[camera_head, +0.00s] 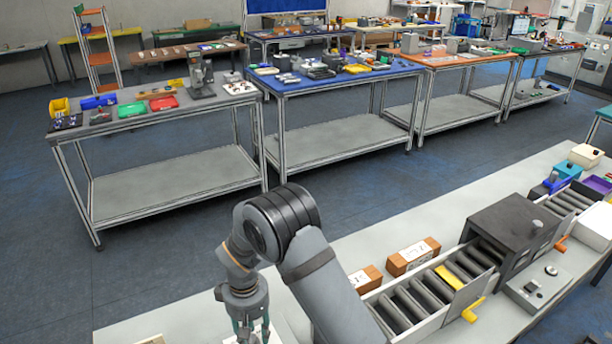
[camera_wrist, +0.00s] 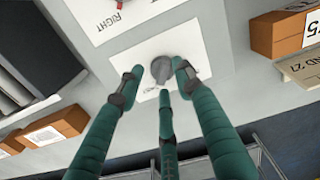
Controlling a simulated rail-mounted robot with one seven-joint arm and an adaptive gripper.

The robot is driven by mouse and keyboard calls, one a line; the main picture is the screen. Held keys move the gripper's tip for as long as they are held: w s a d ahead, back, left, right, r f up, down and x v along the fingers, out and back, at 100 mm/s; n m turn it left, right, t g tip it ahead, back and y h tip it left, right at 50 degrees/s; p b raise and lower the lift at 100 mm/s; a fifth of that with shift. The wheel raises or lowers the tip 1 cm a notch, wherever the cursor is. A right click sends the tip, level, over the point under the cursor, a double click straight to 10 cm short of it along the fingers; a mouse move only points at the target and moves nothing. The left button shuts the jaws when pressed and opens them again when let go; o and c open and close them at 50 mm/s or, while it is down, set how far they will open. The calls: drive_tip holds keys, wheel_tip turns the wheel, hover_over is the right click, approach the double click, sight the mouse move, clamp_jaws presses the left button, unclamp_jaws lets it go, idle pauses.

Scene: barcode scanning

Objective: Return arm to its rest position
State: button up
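My arm reaches down over the near workbench (camera_head: 190,318) in the head view. My gripper (camera_head: 243,330) is at the bottom edge there, and its fingertips are cut off or hard to make out. In the wrist view the three green fingers of my gripper (camera_wrist: 160,78) are spread, with nothing held between them. A grey knob (camera_wrist: 161,68) on a white plate (camera_wrist: 195,48) shows between and beyond the fingertips. Whether any finger touches the knob is unclear. A second white plate marked "RIGHT" (camera_wrist: 100,22) with a red part lies beside it.
Brown boxes with white labels (camera_head: 413,257) (camera_head: 367,280) stand beside a roller conveyor (camera_head: 408,303) with a dark box-shaped housing (camera_head: 508,232). Yellow (camera_head: 473,310) and orange (camera_head: 561,243) handles stick out there. Across clear blue floor (camera_head: 180,260) stand tables with tools and bins.

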drive_tip(key=n+p, duration=0.4)
drive_tip(key=shift+r, duration=0.4)
drive_tip(key=shift+w+a+r+b, duration=0.2)
drive_tip(key=shift+r+b, duration=0.1)
drive_tip(key=shift+b, duration=0.55)
drive_tip(key=shift+s+d+r+b, duration=0.15)
drive_tip(key=shift+r+b, duration=0.2)
drive_tip(key=shift+r, duration=1.6)
